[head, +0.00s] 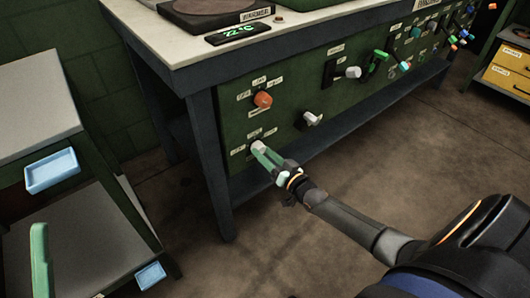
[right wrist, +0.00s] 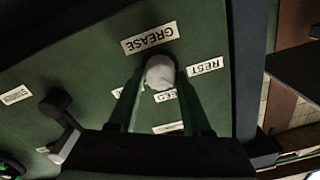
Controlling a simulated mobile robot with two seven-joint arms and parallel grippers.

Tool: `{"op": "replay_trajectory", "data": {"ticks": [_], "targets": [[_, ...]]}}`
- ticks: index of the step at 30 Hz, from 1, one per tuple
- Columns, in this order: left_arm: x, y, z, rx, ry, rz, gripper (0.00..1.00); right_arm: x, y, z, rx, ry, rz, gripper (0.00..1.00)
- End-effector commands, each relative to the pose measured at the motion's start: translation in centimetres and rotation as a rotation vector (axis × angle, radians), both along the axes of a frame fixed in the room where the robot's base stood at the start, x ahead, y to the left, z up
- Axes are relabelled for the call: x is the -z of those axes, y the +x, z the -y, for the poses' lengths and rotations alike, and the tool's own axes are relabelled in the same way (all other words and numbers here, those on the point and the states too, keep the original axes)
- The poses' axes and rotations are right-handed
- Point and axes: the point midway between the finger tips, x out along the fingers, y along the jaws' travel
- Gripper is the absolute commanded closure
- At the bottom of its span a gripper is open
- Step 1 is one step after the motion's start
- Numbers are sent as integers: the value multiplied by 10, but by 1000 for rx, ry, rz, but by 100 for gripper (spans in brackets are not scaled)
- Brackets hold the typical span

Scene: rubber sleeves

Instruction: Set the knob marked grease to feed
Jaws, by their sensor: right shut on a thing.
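The grease knob is a pale, rounded knob on the green front panel of the bench; it shows low at the left in the head view (head: 258,146) and between the fingers in the right wrist view (right wrist: 160,72). A GREASE label (right wrist: 149,37) and a REST label (right wrist: 206,65) sit beside it, upside down. A label partly hidden by the fingers (right wrist: 165,96) seems to end in EED. My right gripper (head: 263,152) is shut on the knob. Where the knob points is unclear. A light green piece (head: 40,262) at the lower left may be a finger of my left gripper.
An orange knob (head: 263,99) is just above the grease knob, and a grey lever-like knob (head: 312,118) is to its right. More knobs and levers line the panel (head: 290,85) further right. A shelf unit with blue trays (head: 52,172) stands left.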

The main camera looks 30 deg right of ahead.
Motion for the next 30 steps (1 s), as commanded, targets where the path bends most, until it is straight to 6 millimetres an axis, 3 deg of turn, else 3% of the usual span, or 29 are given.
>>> {"op": "replay_trajectory", "data": {"ticks": [15,30], "targets": [[-2,0,0,3,2,2,28,1,-1,0,-1,438,-37,100],[-2,0,-1,-1,-2,3,28,1,-1,0,0,612,-50,100]]}}
